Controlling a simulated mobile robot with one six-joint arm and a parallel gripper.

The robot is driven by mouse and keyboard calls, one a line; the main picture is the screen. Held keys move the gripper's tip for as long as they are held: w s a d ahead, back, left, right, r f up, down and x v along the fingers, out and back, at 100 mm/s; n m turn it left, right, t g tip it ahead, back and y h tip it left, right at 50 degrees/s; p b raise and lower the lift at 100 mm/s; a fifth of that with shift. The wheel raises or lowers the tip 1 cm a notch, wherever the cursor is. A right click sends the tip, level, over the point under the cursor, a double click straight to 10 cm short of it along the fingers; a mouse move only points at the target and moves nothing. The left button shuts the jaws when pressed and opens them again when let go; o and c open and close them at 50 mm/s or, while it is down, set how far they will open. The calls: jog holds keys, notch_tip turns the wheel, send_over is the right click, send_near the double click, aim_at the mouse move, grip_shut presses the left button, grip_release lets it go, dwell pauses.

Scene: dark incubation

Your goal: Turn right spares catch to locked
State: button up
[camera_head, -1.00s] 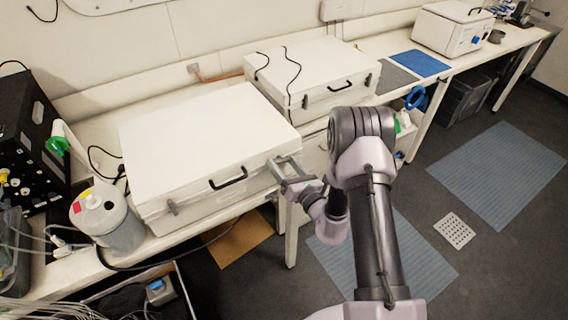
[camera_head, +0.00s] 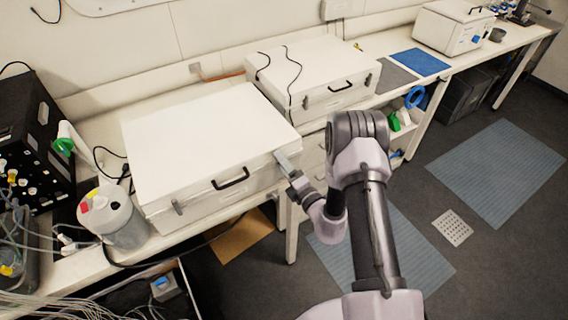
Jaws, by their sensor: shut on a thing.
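The nearer large white case (camera_head: 205,135) sits on the bench with its lid down. Its front has a dark handle (camera_head: 231,179) and a grey left catch (camera_head: 176,207). My gripper (camera_head: 283,161) is at the right end of that front, shut on the right catch. The fingers hide the catch, so I cannot tell how far it is turned. No label shows which case holds the spares.
A second white case (camera_head: 311,75) with its own handle and catches stands behind on the bench. A white jug (camera_head: 112,222) and a black rack (camera_head: 34,140) stand at left. A blue mat (camera_head: 418,62) lies farther along. Floor at right is mostly clear.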

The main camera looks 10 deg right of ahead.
jog(key=shift+m+p, duration=0.35)
jog(key=shift+m, duration=1.15)
jog(key=o, duration=1.4)
jog(key=v, duration=1.7)
jog(key=shift+s+r+b, duration=0.1)
jog(key=shift+s+b, duration=0.1)
jog(key=shift+b, duration=0.1)
